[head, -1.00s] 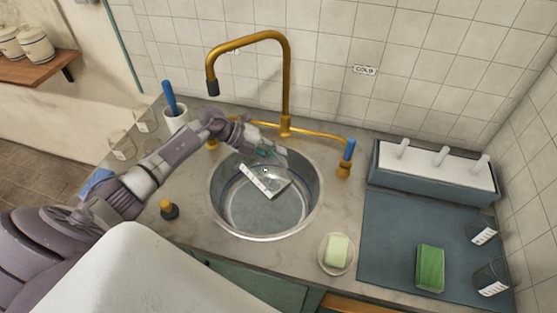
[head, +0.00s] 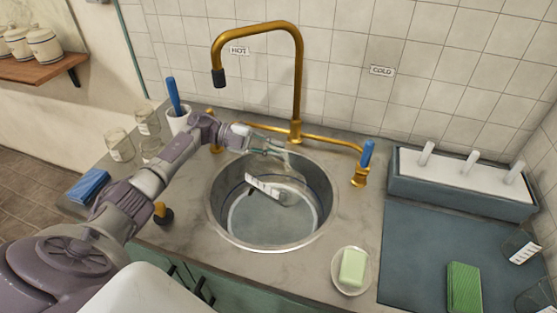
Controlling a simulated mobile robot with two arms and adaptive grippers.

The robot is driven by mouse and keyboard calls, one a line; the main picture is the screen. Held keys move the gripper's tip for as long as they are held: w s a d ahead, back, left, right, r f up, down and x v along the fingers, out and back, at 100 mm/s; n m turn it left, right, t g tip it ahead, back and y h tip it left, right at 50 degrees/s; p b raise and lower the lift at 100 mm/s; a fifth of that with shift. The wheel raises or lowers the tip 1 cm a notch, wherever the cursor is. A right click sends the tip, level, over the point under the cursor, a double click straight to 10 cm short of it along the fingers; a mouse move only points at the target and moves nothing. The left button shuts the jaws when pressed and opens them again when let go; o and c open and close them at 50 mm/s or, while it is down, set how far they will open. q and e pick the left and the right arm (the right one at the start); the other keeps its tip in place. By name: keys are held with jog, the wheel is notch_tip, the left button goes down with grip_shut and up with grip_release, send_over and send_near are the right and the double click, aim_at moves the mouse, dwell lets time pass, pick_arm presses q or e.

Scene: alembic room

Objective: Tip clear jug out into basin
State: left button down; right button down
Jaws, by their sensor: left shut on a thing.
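The clear jug (head: 290,192), see-through with a white label, is tilted far over inside the mouth of the round steel basin (head: 233,232). My left gripper (head: 268,148) comes in from the left over the basin's back rim and is shut on the jug. The fingers are small and partly blend with the clear jug. The basin's floor looks pale blue-grey; I cannot tell whether liquid lies in it. My right gripper is not in view.
A gold tap (head: 298,85) rises behind the basin. A soap dish (head: 350,271) stands to the front right. Clear glasses (head: 120,146), a blue sponge (head: 88,186) and a white cup (head: 178,122) are left. A drying mat (head: 415,255) lies right.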

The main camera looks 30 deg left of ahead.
pick_arm(q)
jog(key=shift+w+a+n+t+h+b, duration=0.2)
jog(key=shift+a+n+h+b, duration=0.3)
jog(key=shift+b, duration=0.65)
jog(key=shift+w+a+n+t+h+b, duration=0.15)
jog(key=shift+a+n+h+b, duration=0.15)
jog(key=shift+a+h+b, duration=0.65)
jog(key=shift+w+a+r+n+b, duration=0.2)
jog(key=shift+n+b, duration=0.1)
jog(key=shift+b, duration=0.55)
jog(key=shift+a+r+h+b, duration=0.25)
jog(key=shift+h+b, duration=0.1)
jog(key=shift+b, duration=0.05)
jog(key=shift+r, duration=0.1)
